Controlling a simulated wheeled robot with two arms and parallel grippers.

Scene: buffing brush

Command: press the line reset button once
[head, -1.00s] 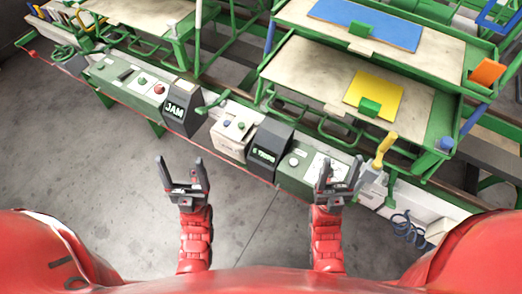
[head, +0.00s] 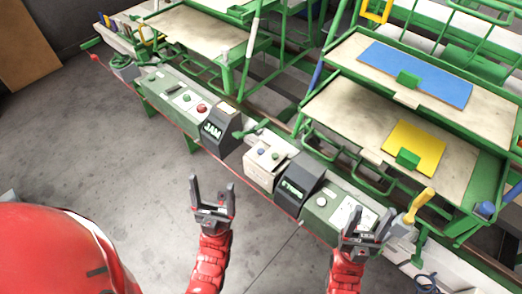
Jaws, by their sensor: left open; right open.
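A row of control boxes runs along the green bench front. A left green panel (head: 172,96) carries a red button (head: 201,108) and a paler button (head: 186,98). A beige box (head: 265,165) carries a blue button (head: 261,152) and a darker one beside it. A right green panel (head: 330,205) carries a pale round button (head: 321,201). No reset label is readable. My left gripper (head: 213,188) is open and empty, in front of the row. My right gripper (head: 371,221) is open, overlapping the right panel's end in the picture; contact cannot be told.
Dark display boxes, one reading JAM (head: 219,130), another with green text (head: 297,185), stand between the panels. A yellow-handled tool (head: 420,205) stands at the right. Tiered trays hold a blue sheet (head: 415,75) and a yellow sheet (head: 414,147). Floor at the left is clear.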

